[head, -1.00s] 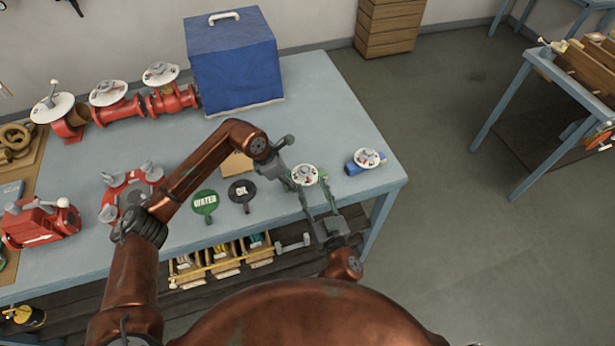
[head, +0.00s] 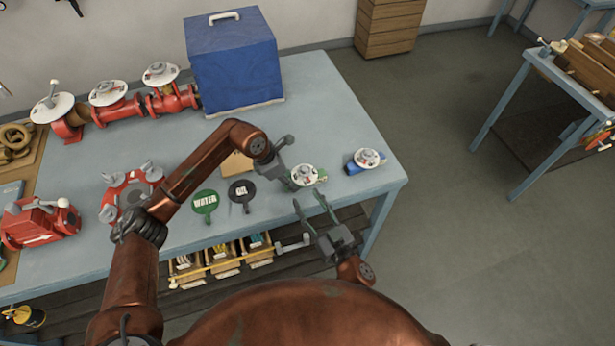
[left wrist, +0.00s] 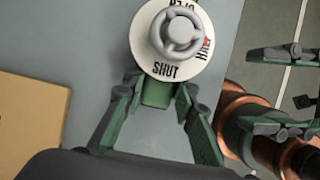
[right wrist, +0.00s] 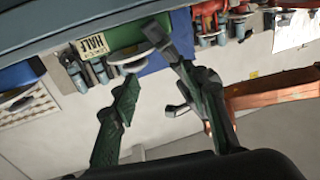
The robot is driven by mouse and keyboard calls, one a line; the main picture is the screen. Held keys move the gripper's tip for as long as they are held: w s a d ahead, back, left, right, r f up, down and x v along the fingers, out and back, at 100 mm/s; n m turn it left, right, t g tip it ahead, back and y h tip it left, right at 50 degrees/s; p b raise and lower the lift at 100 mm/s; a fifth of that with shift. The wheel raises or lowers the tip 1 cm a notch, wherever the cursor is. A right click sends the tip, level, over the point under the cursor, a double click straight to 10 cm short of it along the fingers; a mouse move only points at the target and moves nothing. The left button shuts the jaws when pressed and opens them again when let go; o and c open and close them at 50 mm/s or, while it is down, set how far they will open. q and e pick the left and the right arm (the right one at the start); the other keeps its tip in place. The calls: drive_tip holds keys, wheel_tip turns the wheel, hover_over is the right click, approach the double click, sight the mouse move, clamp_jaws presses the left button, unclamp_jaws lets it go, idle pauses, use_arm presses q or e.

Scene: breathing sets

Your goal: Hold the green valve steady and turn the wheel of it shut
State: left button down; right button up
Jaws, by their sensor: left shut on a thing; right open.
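The green valve (head: 321,180) stands near the table's front right, mostly hidden in the head view by its white dial disc (head: 304,175) with a grey wheel. In the left wrist view the dial reads SHUT and the grey wheel (left wrist: 178,33) sits on top, with a red mark at the disc's right. My left gripper (head: 291,165) is shut on the green body (left wrist: 158,93), from the valve's left. My right gripper (head: 309,198) is open and empty, on the near side of the valve and apart from it. In the right wrist view the green body (right wrist: 112,38) shows beyond the fingers.
A blue valve (head: 354,168) lies close to the right. WATER (head: 205,201) and OIL (head: 241,191) paddles lie to the left. Red valves (head: 118,112) and a blue box (head: 235,65) stand farther back. Bins (head: 222,255) are under the table's front edge.

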drive_tip(key=w+d+n+g+y, duration=0.1)
drive_tip(key=g+y, duration=0.1)
drive_tip(key=d+f+n+g+y, duration=0.1)
drive_tip(key=n+y, duration=0.1)
drive_tip(key=w+d+n+g+y, duration=0.1)
drive_tip(key=n+g+y, duration=0.1)
drive_tip(key=shift+w+f+g, duration=0.3)
drive_tip(key=shift+f, duration=0.05)
drive_tip(key=n+g+y, duration=0.1)
drive_tip(key=n+g, duration=0.1)
approach(304, 169)
drive_tip(key=shift+f+v, duration=0.2)
drive_tip(key=shift+v, duration=0.75)
drive_tip(key=shift+w+a+r, duration=0.1)
drive_tip(key=shift+w, duration=0.1)
drive_tip(key=x, duration=1.1)
drive_tip(key=shift+w+a, duration=0.1)
drive_tip(key=shift+a, duration=0.15)
drive_tip(key=c, duration=0.9)
